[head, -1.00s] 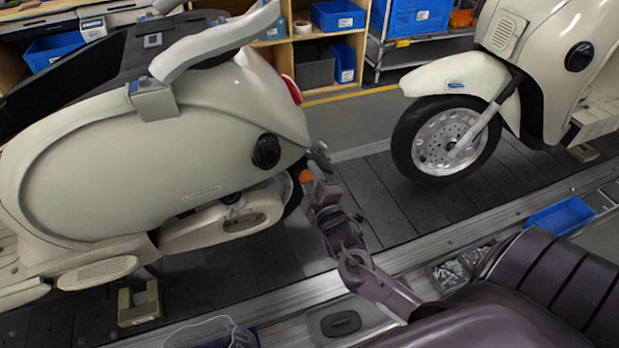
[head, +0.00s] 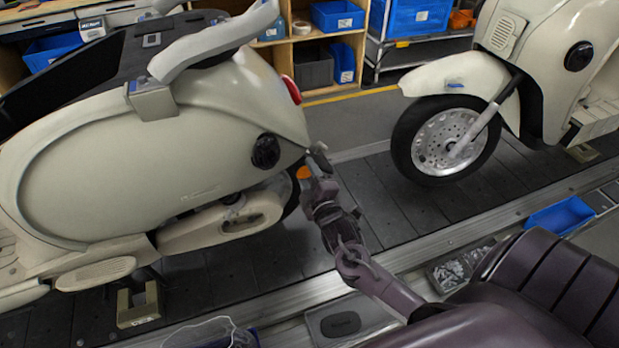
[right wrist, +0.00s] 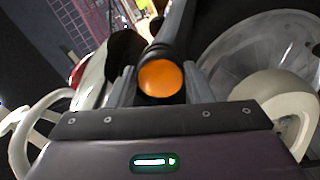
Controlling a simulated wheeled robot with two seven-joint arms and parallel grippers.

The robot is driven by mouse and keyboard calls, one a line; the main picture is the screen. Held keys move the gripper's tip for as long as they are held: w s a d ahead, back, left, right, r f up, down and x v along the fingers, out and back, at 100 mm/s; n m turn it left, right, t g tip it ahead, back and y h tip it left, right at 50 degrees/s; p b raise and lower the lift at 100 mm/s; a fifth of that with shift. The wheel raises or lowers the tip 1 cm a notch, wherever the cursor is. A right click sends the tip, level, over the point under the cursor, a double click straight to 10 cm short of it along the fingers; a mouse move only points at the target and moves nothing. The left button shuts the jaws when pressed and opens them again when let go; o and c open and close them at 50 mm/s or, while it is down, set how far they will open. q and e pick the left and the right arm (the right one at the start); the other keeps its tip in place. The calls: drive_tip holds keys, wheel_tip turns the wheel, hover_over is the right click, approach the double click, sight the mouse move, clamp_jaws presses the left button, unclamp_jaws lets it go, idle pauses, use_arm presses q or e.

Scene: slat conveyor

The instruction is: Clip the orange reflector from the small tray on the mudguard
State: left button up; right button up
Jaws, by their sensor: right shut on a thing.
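The orange reflector (head: 304,173) is at the tail of the near cream scooter (head: 190,140), beside its rear wheel. My right gripper (head: 314,181) is shut on it. In the right wrist view the round orange reflector (right wrist: 160,78) sits between the two grey fingers (right wrist: 160,88), with a dark rounded part right behind it. I cannot tell whether it touches the mudguard, which is mostly hidden here. A small grey tray (head: 322,335) with a dark oval item lies at the front edge. My left gripper is not in view.
A second cream scooter (head: 450,75) stands at the right on the slat conveyor (head: 385,205). A blue bin (head: 560,215) and a tray of small metal parts (head: 440,275) lie along the rail. Shelves with blue boxes (head: 338,15) stand behind.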

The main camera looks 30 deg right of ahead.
drive_tip(key=shift+x, duration=0.8)
drive_tip(key=shift+w+r, duration=0.1)
idle(0.7)
drive_tip(key=o, duration=1)
drive_tip(key=v, duration=0.7)
drive_tip(key=shift+s+a+b, duration=0.1)
drive_tip(key=shift+s+b, duration=0.2)
drive_tip(key=shift+b, duration=0.05)
drive_tip(key=shift+s, duration=0.1)
